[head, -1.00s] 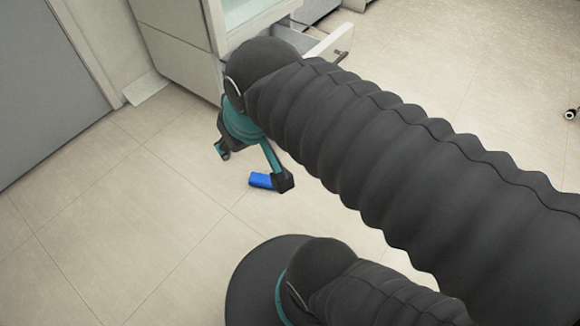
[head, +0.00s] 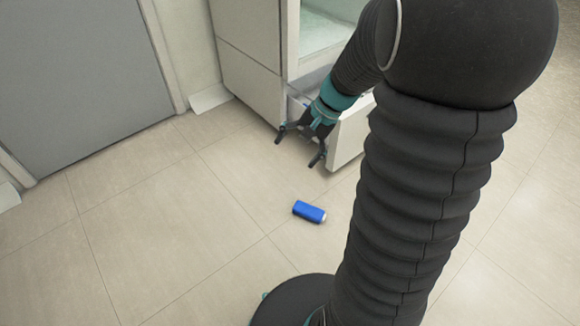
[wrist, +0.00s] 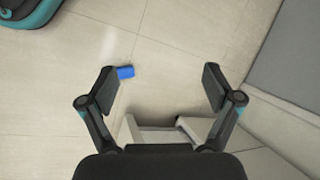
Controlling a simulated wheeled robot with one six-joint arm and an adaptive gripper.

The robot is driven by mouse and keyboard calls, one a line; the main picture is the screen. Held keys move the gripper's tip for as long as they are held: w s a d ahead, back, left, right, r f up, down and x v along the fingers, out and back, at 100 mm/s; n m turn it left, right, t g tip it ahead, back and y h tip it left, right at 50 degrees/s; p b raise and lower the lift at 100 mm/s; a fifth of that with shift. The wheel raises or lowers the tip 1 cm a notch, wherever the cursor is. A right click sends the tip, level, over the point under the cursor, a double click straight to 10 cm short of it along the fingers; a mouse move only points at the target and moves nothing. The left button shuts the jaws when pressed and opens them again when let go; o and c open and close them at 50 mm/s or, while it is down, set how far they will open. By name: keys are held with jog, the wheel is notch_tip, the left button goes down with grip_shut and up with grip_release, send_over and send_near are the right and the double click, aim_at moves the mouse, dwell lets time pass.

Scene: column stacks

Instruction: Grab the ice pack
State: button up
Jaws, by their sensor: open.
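A small blue block with a pale end, which looks like the ice pack (head: 309,212), lies on the tiled floor. It also shows in the wrist view (wrist: 125,72), close to the left fingertip in the picture. My gripper (head: 299,149) is open and empty, its fingers spread in front of the open drawer. In the head view it is above the ice pack in the picture and apart from it. In the wrist view, the space between the fingertips (wrist: 160,78) shows bare floor.
A white cabinet (head: 248,62) stands behind my gripper, with a drawer (head: 347,137) pulled out low down. The drawer also shows between my fingers in the wrist view (wrist: 163,135). A grey door (head: 72,85) is at the left. The floor around the ice pack is clear.

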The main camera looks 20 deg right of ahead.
jog(key=w+d+f+m+y+b, duration=0.1)
jog(key=w+d+f+m+y, duration=0.35)
jog(key=f, duration=0.65)
jog(key=w+d+f+m+t+b, duration=0.1)
jog(key=d+f+m+t, duration=0.4)
jog(key=f, duration=0.7)
jog(key=w+d+f+m+t+b, duration=0.15)
jog(key=d+f+m, duration=0.25)
jog(key=d+f, duration=0.5)
jog(key=m+t+b, duration=0.1)
jog(key=m+t, duration=0.1)
jog(key=m, duration=0.3)
send_near(309, 210)
jog(key=shift+s+d+r+h, duration=0.25)
jog(key=shift+s+d+r, duration=0.65)
jog(key=shift+d+r, duration=0.05)
jog(key=shift+f, duration=0.3)
jog(key=b+x, duration=0.1)
jog(key=x, duration=1.2)
jog(key=shift+w+a+f, duration=0.1)
jog(key=shift+a+f, duration=0.1)
jog(key=shift+a, duration=0.05)
jog(key=c, duration=1.4)
jog(key=shift+c, duration=0.3)
jog(key=shift+r, duration=0.15)
